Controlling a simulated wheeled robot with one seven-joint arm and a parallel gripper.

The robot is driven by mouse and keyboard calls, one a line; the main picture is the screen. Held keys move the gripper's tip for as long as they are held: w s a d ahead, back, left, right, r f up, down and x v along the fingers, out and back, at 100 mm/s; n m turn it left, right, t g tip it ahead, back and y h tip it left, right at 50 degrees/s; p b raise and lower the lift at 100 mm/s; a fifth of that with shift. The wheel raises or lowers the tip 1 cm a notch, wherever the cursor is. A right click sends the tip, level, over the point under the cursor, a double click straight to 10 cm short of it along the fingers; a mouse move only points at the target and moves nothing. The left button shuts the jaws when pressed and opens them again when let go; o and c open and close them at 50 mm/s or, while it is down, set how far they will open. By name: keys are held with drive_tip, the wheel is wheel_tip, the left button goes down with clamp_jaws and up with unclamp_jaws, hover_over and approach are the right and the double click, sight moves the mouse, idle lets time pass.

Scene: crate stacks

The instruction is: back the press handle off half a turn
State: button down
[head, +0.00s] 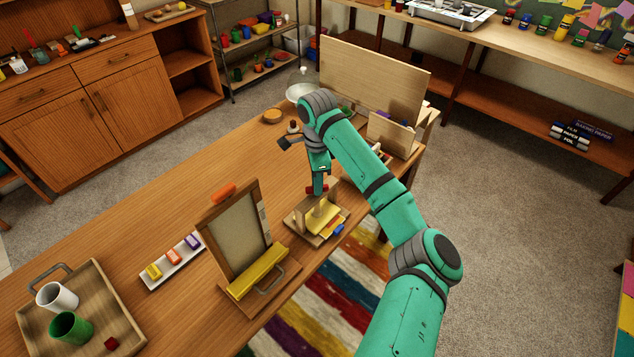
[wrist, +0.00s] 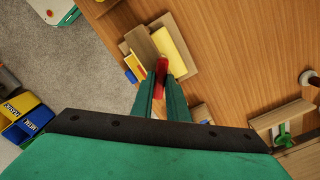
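The press (head: 305,232) is a small wooden stand on the table, with a yellow block and a light wooden upright. It also shows in the wrist view (wrist: 185,74). Its red handle (head: 317,189) is at the top, just below my gripper (head: 319,178). In the wrist view, the red handle (wrist: 161,68) lies between my gripper's fingertips (wrist: 161,76), which look closed on it from both sides. The fingers hide part of the handle, and my arm comes down from above and behind the press.
A framed board (head: 240,232) with a yellow bar stands left of the press. A tray (head: 100,275) with two cups is at the near left. A white strip (head: 160,276) holds coloured blocks. A wooden panel (head: 374,77) stands behind my arm. The table's right edge is close to the press.

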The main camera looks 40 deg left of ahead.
drive_tip(key=shift+n, duration=0.3)
drive_tip(key=shift+s+n, duration=0.1)
drive_tip(key=shift+n, duration=0.8)
drive_tip(key=n, duration=1.2)
drive_tip(key=shift+n, duration=0.4)
drive_tip(key=n, duration=1.1)
drive_tip(key=shift+r, duration=0.1)
drive_tip(key=shift+n, duration=1.7)
